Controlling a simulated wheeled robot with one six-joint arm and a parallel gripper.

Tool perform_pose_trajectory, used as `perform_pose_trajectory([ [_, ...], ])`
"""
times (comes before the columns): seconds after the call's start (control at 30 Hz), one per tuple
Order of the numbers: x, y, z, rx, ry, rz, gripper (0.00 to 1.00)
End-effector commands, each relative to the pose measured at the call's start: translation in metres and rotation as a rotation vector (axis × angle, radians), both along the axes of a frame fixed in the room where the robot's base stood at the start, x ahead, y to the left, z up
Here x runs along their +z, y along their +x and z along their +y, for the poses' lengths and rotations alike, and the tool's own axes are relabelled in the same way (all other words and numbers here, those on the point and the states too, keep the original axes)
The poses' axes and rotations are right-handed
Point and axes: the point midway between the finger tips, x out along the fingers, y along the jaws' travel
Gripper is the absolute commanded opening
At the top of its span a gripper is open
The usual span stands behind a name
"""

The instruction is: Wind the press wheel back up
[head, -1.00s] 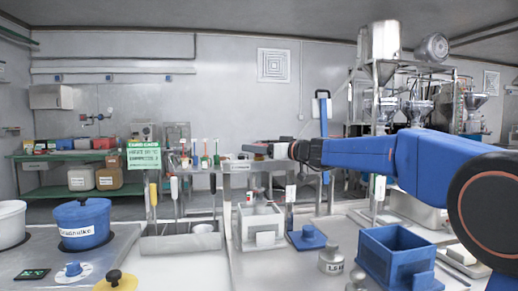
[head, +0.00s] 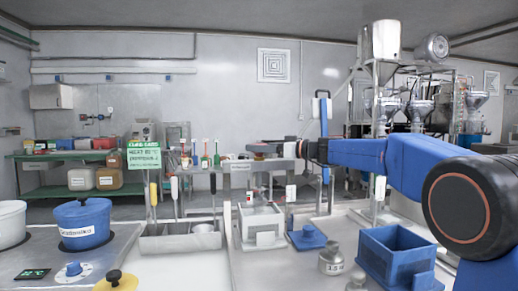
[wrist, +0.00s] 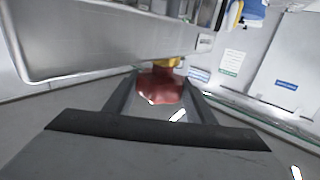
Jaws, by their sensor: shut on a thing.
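A red, glossy, lobed piece (wrist: 160,88), which looks like the press wheel, sits between the two fingers of my gripper (wrist: 158,98) in the wrist view. A yellow part (wrist: 166,62) shows just beyond it. In the head view my gripper (head: 264,149) reaches left to a small red shape above the grey metal shelf. My gripper is shut on the red piece. The fingers hide part of its sides, and the rest of the press cannot be made out.
A long grey metal body (wrist: 110,42) lies close above the fingers in the wrist view. A blue pot (head: 82,222) stands at the left.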

Motion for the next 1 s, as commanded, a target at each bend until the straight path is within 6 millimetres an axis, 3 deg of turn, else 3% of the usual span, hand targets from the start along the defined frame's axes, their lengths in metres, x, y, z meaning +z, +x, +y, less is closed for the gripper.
perform_pose_trajectory([
  [0.5, -0.0023, 0.0027, -0.0002, 0.46, -0.001, 0.002, 0.28],
  [1.0, -0.0011, 0.0009, 0.0, 0.74, 0.0, 0.0, 0.28],
])
